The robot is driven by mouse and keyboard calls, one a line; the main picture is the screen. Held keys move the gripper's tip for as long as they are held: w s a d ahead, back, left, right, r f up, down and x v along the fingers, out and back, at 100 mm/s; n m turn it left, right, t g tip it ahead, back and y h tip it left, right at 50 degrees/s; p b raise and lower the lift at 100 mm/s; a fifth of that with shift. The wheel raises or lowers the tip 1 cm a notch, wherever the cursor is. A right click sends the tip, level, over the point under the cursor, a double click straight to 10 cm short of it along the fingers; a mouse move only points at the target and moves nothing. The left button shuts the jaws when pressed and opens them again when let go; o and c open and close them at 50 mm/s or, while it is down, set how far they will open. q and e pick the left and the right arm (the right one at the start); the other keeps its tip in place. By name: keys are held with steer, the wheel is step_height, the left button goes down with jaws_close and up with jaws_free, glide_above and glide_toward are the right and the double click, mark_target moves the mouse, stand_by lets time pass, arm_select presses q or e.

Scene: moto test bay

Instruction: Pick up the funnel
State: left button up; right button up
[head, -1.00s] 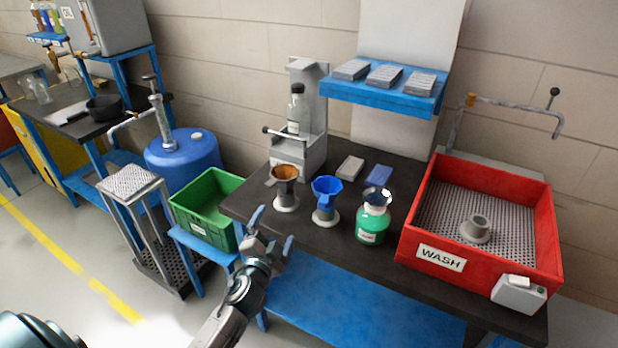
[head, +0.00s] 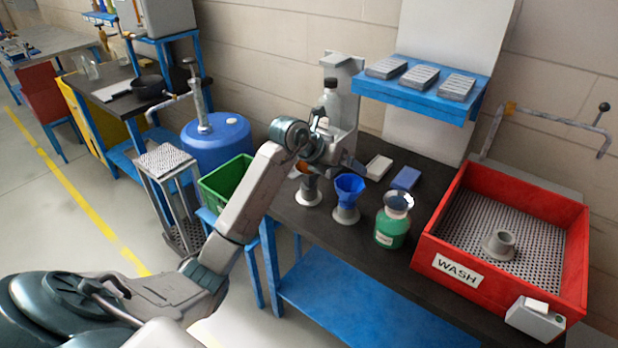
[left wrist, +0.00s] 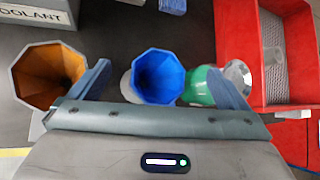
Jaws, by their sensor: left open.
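A blue funnel (head: 349,187) stands upright in a grey round stand on the dark bench. A second funnel (head: 308,186), grey outside and orange-brown inside, stands in a similar stand to its left, its top partly hidden by my left gripper (head: 338,160). My left gripper is open and empty, above and behind the funnels in the head view. In the left wrist view, the blue funnel (left wrist: 160,77) lies between the two spread fingers. The orange-brown funnel (left wrist: 48,76) is outside the left finger there. My right gripper is not in view.
A green bottle (head: 392,222) stands right of the blue funnel. A red wash tray (head: 440,250) is at the right end. A dispenser with a clear bottle (head: 330,103) and a blue shelf (head: 420,95) stand behind. A green crate (head: 225,187) is at the left.

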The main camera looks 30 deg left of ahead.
arm_select(q)
steer(key=a+g+y, duration=0.1)
steer(key=a, duration=0.2)
steer(key=s+a+r+n+g+y, duration=0.1)
steer(key=a+y, duration=0.1)
steer(key=a, duration=0.1)
steer(key=a+n+g+y, duration=0.1)
steer(key=a, duration=0.2)
steer(key=shift+s+a+r+y, duration=0.35)
steer(key=shift+a+y, duration=0.05)
steer(key=shift+a+f, duration=0.1)
steer(key=shift+a, duration=0.15)
steer(key=p, duration=0.2)
glide_toward(310, 172)
steer(key=f, duration=0.2)
steer(key=shift+w+d+f+g, duration=0.15)
steer(key=shift+d+f+g, duration=0.1)
steer(key=shift+g, duration=0.05)
steer(key=p+x, duration=0.2)
steer(key=x, duration=0.3)
steer(key=shift+w+d+r, duration=0.1)
steer(key=shift+w, duration=0.05)
steer(key=shift+w+f, duration=0.1)
steer(key=shift+f, duration=0.15)
steer(key=c, duration=1.1)
steer(key=shift+r, duration=0.1)
